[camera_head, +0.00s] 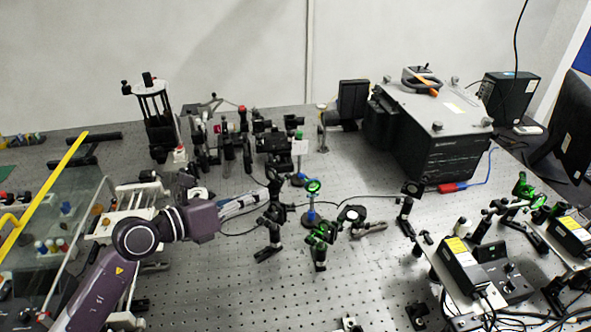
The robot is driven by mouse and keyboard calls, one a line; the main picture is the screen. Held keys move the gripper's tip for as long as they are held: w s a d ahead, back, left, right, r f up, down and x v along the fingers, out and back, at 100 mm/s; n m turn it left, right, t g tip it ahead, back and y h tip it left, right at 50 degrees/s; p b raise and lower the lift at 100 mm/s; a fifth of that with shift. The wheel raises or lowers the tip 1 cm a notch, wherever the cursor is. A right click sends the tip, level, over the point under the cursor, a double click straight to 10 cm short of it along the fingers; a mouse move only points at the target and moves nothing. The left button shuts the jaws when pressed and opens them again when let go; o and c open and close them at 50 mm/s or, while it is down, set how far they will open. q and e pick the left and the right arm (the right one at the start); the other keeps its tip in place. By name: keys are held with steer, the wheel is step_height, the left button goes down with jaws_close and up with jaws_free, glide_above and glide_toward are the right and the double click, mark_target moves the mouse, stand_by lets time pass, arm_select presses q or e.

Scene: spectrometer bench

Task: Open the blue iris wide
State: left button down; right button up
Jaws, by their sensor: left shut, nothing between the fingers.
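A post-mounted ring with a bright green face (313,186) stands on a blue post (311,212) near the middle of the bench. It may be the blue iris, but its opening and any lever are too small to make out. My left gripper (266,193) comes in from the left on a purple arm. It is shut and empty, pointing right, to the left of the blue post, with a black mount (272,215) close to its tips. I cannot tell whether it touches that mount. My right gripper is not in view.
A green-lit mount (320,236) stands just in front of the blue post. Black optics crowd the bench behind, with a large dark spectrometer box (440,130) at the back right. Black boxes (462,265) stand at the right. The front middle of the perforated bench (240,295) is fairly clear.

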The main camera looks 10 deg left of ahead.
mark_target(303, 178)
arm_select(q)
steer(key=shift+s+r, duration=0.1)
steer(key=shift+s, duration=0.25)
steer(key=shift+w+d, duration=0.2)
steer(key=shift+w, duration=0.15)
steer(key=p+x, duration=0.3)
steer(key=x, duration=0.6)
steer(key=shift+w, duration=0.2)
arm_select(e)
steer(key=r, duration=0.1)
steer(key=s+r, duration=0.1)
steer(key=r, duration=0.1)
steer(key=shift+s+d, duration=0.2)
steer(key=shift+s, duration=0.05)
arm_select(q)
steer(key=shift+a, duration=0.1)
